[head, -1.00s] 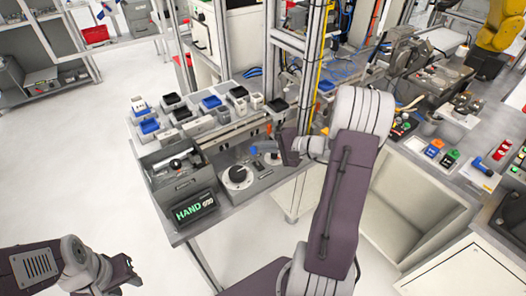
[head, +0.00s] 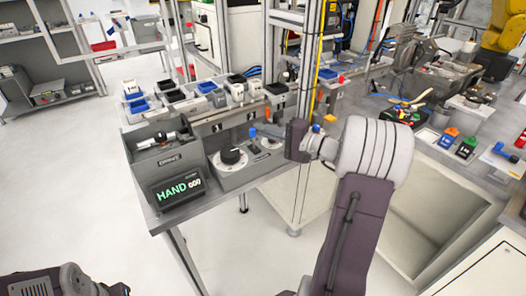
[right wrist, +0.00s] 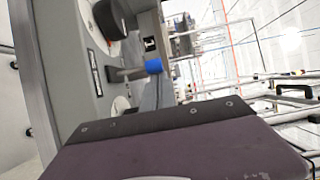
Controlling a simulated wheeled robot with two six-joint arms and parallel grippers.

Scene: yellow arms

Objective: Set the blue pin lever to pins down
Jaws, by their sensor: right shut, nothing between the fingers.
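The blue-tipped pin lever (head: 252,133) stands up from the grey control box (head: 228,179), right of the black-knobbed dial (head: 232,156). In the right wrist view the lever's blue tip (right wrist: 153,66) and grey stem stick out from the panel, roughly square to it. My right gripper (head: 284,131) is shut and empty, just right of the lever, with a small apparent gap. In the right wrist view my right gripper's dark edge (right wrist: 165,119) fills the lower part, near the lever. My left arm shows at the lower left corner; its fingers cannot be made out.
A HAND display (head: 178,192) and a grey bin (head: 163,150) stand left of the control box. Trays of black, blue and white parts (head: 190,98) lie behind. A metal frame post (head: 303,185) rises close to my right gripper. The floor at left is clear.

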